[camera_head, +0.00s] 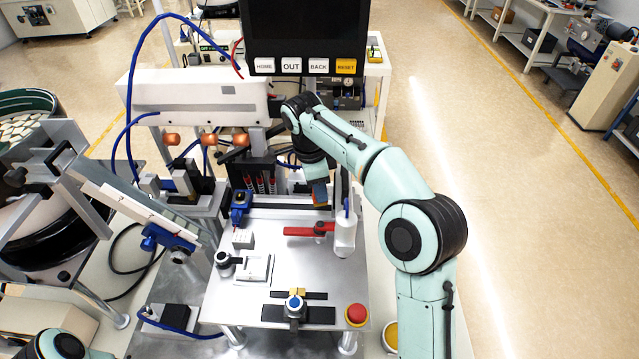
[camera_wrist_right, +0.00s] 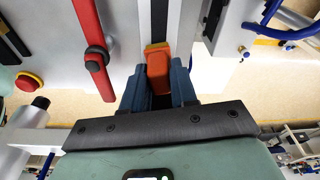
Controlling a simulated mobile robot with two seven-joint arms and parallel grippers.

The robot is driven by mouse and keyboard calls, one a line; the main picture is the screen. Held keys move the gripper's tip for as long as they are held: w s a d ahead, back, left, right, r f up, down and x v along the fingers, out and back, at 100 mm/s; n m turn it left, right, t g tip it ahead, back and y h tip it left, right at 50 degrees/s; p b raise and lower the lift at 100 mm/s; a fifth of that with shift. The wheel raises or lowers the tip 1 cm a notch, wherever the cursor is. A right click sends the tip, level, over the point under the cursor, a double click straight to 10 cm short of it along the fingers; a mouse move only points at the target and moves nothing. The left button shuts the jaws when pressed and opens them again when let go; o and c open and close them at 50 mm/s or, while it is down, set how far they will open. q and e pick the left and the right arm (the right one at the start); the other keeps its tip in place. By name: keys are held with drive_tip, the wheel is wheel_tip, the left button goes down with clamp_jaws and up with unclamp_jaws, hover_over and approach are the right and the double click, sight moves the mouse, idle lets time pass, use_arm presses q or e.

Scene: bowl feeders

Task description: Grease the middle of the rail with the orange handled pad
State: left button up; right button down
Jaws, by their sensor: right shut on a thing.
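My right gripper (camera_head: 320,203) is over the back right part of the metal table in the head view, fingers pointing down. In the right wrist view its two blue-grey fingers (camera_wrist_right: 158,90) are shut on the orange handled pad (camera_wrist_right: 159,68). The orange handle sits between the fingers, and its yellowish end points away from the gripper. A dark strip (camera_wrist_right: 159,18), which looks like the rail, runs straight on from the pad's end. I cannot tell whether the pad touches it. My left gripper is out of view; only part of my left arm shows at the bottom left.
A red lever (camera_head: 308,231) lies on the metal table (camera_head: 300,268) close to my right gripper. A white cylinder (camera_head: 345,235) stands right of it. A red button (camera_head: 356,314) is at the front right corner. A monitor (camera_head: 305,30) hangs behind.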

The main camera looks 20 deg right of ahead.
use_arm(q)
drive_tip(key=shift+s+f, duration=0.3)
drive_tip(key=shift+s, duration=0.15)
use_arm(e)
drive_tip(key=shift+f, duration=0.75)
drive_tip(key=shift+w+a+r, duration=0.2)
drive_tip(key=shift+w+a, duration=0.2)
drive_tip(key=shift+a, duration=0.35)
drive_tip(key=shift+w+a+f, duration=0.1)
drive_tip(key=shift+w+a, duration=0.3)
drive_tip(key=shift+a, duration=0.3)
drive_tip(key=shift+w+a, duration=0.25)
drive_tip(key=shift+a, duration=0.55)
drive_tip(key=shift+w+a, duration=0.5)
drive_tip(key=shift+a, duration=0.35)
drive_tip(key=shift+w+a+f, duration=0.1)
drive_tip(key=shift+w+a, duration=0.4)
drive_tip(key=shift+a, duration=0.55)
drive_tip(key=shift+w+a+f, duration=0.1)
drive_tip(key=shift+w+a, duration=0.4)
drive_tip(key=shift+a, duration=0.55)
drive_tip(key=shift+w+a+f, duration=0.1)
drive_tip(key=shift+w+a, duration=0.4)
drive_tip(key=shift+a, duration=0.55)
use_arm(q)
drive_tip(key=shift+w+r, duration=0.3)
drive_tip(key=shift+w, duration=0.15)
